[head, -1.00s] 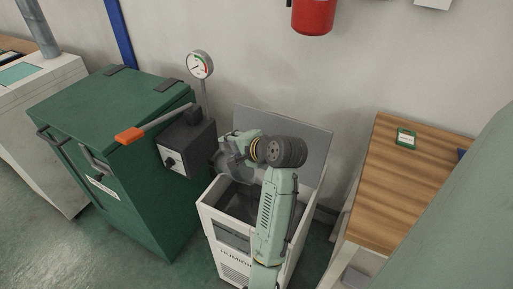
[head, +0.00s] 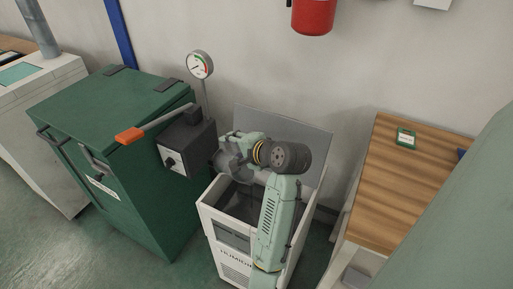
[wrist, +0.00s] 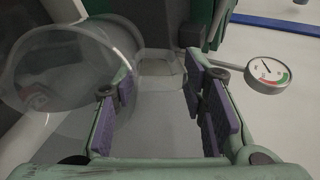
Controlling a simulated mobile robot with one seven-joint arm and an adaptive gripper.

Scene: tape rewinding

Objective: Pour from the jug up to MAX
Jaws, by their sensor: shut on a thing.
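A clear see-through jug (head: 232,168) is over the open white humidifier (head: 212,217), at its back left. In the wrist view the jug (wrist: 62,70) shows at the left with its wide round mouth, and it looks tilted. My gripper (wrist: 160,108) is shut on the jug, apparently by its clear handle between the purple finger pads. In the head view my gripper (head: 236,147) is above the humidifier, and my arm hides part of the opening. The inside of the humidifier looks dark grey. I cannot make out a MAX mark, the water level or any stream.
A green cabinet (head: 110,120) stands left, with a dark box (head: 187,147), an orange-tipped lever (head: 130,135) and a dial gauge (head: 200,65) close to the jug. The humidifier's raised grey lid (head: 300,128) is behind. A wooden table (head: 375,190) stands right.

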